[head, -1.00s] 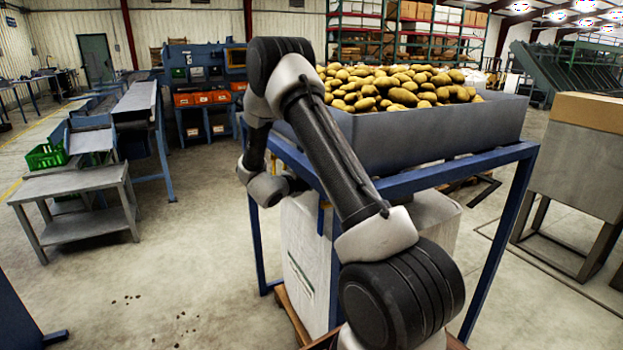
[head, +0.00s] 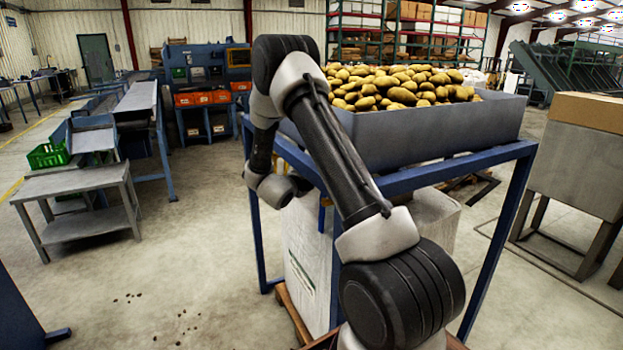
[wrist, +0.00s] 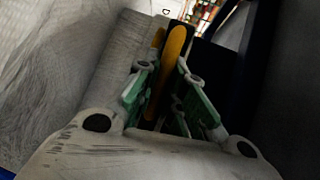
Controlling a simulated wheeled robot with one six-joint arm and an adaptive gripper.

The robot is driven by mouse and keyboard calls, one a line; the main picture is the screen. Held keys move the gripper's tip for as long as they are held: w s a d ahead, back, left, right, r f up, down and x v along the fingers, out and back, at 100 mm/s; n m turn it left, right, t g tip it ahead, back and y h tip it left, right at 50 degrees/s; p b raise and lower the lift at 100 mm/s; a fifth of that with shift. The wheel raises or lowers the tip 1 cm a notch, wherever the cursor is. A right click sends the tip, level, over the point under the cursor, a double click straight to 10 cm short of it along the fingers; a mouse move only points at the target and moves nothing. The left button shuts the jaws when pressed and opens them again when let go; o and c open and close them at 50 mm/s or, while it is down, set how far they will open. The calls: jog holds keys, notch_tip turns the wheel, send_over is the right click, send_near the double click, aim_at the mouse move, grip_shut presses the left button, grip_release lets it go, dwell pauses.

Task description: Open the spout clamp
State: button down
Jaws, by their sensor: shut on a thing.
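A yellow clamp lever (wrist: 171,62) stands up between the fingers of my gripper (wrist: 162,72) in the wrist view. The green-padded fingers are shut on the lever from both sides. My gripper is hidden in the head view behind my own arm. The clamp's body and the spout cannot be made out clearly.
The hopper, heaped with potatoes (head: 400,85), rests on a blue frame (head: 512,215). A white bulk bag (head: 305,245) stands beneath it, close to my arm.

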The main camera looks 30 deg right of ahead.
jog(key=shift+s+a+n+t+y, duration=0.8)
jog(key=shift+s+n+t, duration=0.1)
jog(key=shift+n+t, duration=0.15)
jog(key=c, duration=1.5)
grip_release()
jog(key=v, duration=1.2)
